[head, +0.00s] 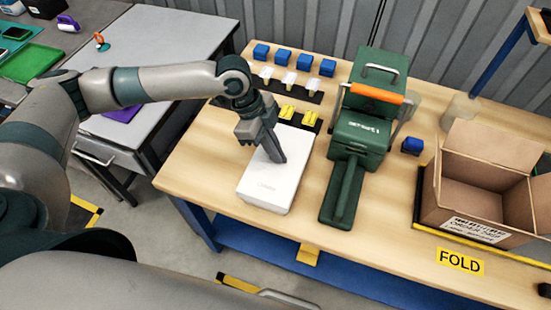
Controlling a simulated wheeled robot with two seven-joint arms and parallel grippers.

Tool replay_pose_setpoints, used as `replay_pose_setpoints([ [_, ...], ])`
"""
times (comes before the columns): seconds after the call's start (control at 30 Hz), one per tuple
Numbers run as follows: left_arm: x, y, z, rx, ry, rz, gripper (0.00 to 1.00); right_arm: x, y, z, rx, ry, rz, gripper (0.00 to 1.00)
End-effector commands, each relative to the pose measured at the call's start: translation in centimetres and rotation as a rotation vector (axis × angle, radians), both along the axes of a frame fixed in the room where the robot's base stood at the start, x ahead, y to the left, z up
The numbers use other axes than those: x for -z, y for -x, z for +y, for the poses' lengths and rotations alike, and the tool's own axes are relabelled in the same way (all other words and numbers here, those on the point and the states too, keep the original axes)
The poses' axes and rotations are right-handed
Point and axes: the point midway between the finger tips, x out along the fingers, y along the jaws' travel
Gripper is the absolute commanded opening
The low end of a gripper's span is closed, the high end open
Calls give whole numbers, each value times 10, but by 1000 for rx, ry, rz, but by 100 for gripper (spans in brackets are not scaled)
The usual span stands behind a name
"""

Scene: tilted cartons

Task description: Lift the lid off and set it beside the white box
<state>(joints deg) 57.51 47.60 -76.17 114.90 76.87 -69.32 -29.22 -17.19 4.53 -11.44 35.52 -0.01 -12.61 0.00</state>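The white box (265,197) stands on the wooden workbench, left of the green machine. Its flat white top appears closed, and I cannot make out a seam between lid and box. My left gripper (277,152) reaches in from the left and points down at the far part of the box's top. Its fingers overlap the top in the head view. I cannot tell whether they touch it, or how far apart they are. The gripper hides part of the box's far left edge. My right gripper is not in view.
The green machine (362,130) with an orange handle stands close right of the box. Yellow, white and blue small items sit in rows behind it. An open cardboard carton (478,195) is at the right. Bare bench (205,165) lies left of the box.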

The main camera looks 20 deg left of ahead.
Motion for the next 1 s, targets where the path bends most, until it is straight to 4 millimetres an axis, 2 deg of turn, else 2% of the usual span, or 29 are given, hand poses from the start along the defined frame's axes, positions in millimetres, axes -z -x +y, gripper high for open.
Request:
replay_pose_setpoints([
  [0.2, -36, -1, 0, 1, 0, -5, 0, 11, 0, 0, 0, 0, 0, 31],
  [0.4, -56, -1, 0, -1, 0, -2, 0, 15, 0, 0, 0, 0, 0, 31],
  [1.0, -60, 0, 0, 0, 0, -1, 0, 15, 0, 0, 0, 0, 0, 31],
])
